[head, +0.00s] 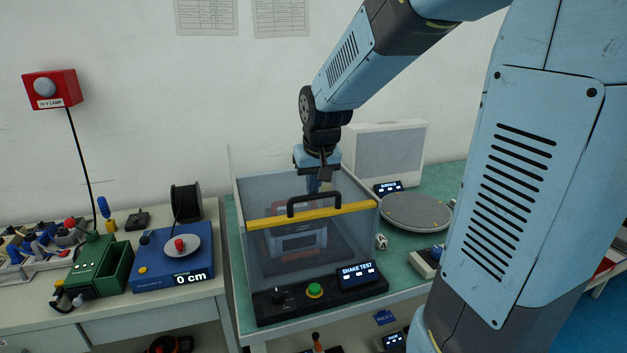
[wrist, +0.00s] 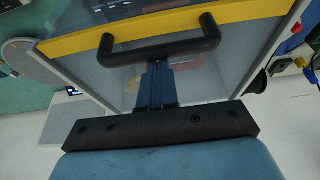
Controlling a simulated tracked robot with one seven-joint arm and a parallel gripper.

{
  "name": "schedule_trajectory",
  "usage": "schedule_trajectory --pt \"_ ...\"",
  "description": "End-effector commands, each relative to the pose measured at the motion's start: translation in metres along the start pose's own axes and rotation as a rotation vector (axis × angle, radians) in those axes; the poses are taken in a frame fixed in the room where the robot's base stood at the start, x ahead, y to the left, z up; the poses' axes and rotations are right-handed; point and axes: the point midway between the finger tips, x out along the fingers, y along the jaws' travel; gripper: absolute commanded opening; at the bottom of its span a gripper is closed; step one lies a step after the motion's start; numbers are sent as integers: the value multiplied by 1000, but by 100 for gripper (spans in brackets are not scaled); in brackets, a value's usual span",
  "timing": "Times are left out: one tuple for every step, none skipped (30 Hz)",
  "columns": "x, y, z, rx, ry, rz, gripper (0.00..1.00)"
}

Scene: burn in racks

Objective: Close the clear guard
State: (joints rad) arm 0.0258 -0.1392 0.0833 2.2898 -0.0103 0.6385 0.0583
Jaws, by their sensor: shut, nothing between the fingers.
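The clear guard (head: 350,247) is part of the see-through box of the shake test station. A yellow strip (head: 345,214) runs along its upper front edge, with a black bar handle (head: 315,199) on it. The strip (wrist: 65,46) and handle (wrist: 150,52) also show in the wrist view. My gripper (head: 313,189) is shut and empty, on the far side of the handle in the head view. In the wrist view its blue fingers (wrist: 157,66) reach to the handle bar, near its middle. I cannot tell whether they touch. A dark device sits inside the box, partly seen through the panel.
The base panel has a green button (head: 314,290) and a SHAKE TEST display (head: 359,275). A round grey plate (head: 416,212) and a pale box (head: 386,152) stand to the right. A blue instrument (head: 172,262) and green box (head: 101,268) stand on the left bench.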

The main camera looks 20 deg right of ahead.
Motion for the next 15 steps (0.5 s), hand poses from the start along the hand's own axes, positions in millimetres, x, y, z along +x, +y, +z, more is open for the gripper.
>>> schedule_trajectory --pt "-1 0 1 1 0 0 0" --pt "-1 1 2 1 0 0 0" --pt "-1 1 2 2 0 1 0" --pt "-1 1 3 2 -1 1 0" --pt "-1 2 3 3 -1 1 0" --pt "-1 2 4 4 -3 1 0" --pt "-1 3 4 5 -3 2 0" --pt "-1 3 5 6 -4 2 0" --pt "0 4 5 7 -6 2 0" --pt "0 4 5 7 -6 3 0" --pt "0 4 6 8 -7 3 0" --pt "0 5 6 9 -8 3 0" --pt "0 6 6 10 -9 4 0" --pt "0 6 7 10 -10 4 0" --pt "0 6 7 10 -10 4 0"
